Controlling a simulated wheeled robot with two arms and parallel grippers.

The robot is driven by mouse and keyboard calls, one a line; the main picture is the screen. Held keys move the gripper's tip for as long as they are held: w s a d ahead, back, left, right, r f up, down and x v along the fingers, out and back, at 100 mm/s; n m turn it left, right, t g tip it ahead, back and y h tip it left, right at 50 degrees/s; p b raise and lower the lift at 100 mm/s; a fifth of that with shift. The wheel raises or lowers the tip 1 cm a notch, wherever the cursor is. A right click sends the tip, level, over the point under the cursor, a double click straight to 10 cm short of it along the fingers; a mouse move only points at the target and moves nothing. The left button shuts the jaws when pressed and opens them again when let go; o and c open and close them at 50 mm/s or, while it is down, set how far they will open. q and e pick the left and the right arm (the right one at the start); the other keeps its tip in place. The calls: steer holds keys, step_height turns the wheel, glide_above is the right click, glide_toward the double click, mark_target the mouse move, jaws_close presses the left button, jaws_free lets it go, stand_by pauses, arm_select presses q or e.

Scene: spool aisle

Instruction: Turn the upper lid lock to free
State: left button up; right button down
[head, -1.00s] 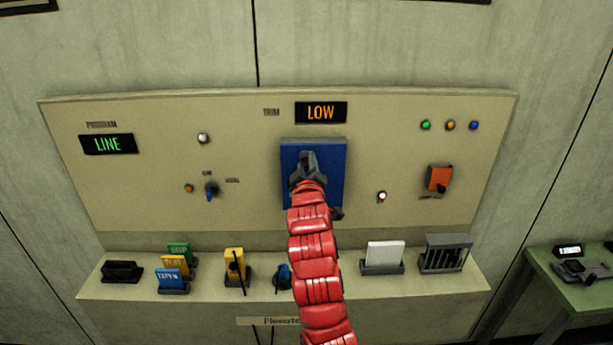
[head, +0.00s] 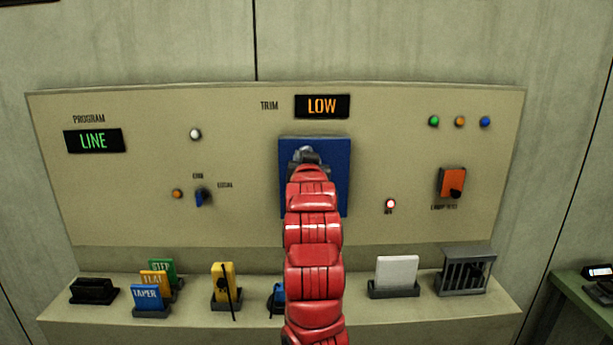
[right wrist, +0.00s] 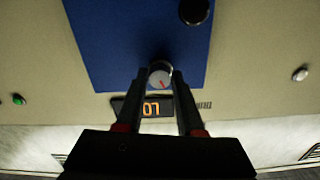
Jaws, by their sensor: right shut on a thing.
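The blue lid (head: 335,165) sits on the panel's middle, under the LOW display. My right gripper (head: 306,153) is at the lid's upper part, and my red arm hides much of the lid. In the right wrist view, where the panel appears upside down, the upper lid lock (right wrist: 160,77) is a round knob with a pale face and a red mark. My right gripper (right wrist: 160,88) is shut on this knob, one finger on each side. A second dark round knob (right wrist: 195,10) is on the lid, away from the fingers. My left gripper is out of view.
Below, a ledge holds coloured cards (head: 150,295), a yellow holder (head: 224,283), a white card (head: 396,271) and a grey slotted rack (head: 466,273).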

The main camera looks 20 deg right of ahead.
steer(key=shift+f+m+b, duration=0.1)
steer(key=shift+m+b, duration=1.35)
steer(key=shift+m, duration=1.05)
steer(key=c, duration=0.5)
jaws_free()
steer(key=b+v, duration=0.2)
steer(key=v, duration=1.5)
steer(key=shift+s+a, duration=0.1)
steer(key=shift+s, duration=0.1)
